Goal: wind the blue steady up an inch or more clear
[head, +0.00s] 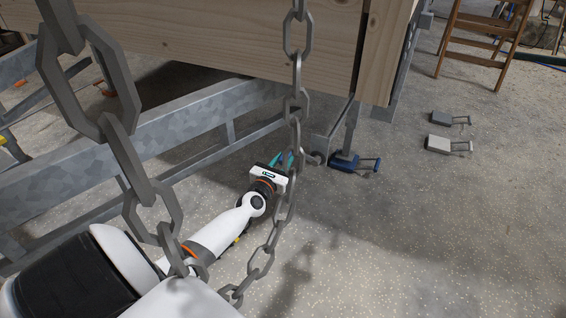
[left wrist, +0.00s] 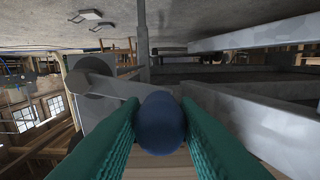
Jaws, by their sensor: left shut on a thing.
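The blue steady's foot (head: 343,161) is a dark blue block with a handle-like frame, under the trailer's corner below a grey metal leg (head: 351,125). I cannot tell whether it touches the floor. My left gripper (head: 285,160) is left of the leg, its teal fingers partly behind a chain. In the left wrist view, the teal fingers (left wrist: 162,125) are shut on a dark blue rounded knob (left wrist: 162,118). A grey crank arm (left wrist: 100,108) with a round hub (left wrist: 92,82) lies beside the knob. My right gripper is not in view.
A large hanging chain (head: 130,165) and a thinner chain (head: 296,105) cross the near view. A wooden wall (head: 240,35) and galvanised rail (head: 175,130) flank the work. Grey (head: 450,118) and white (head: 440,144) blocks lie right, near a stepladder (head: 480,42). Front right floor is clear.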

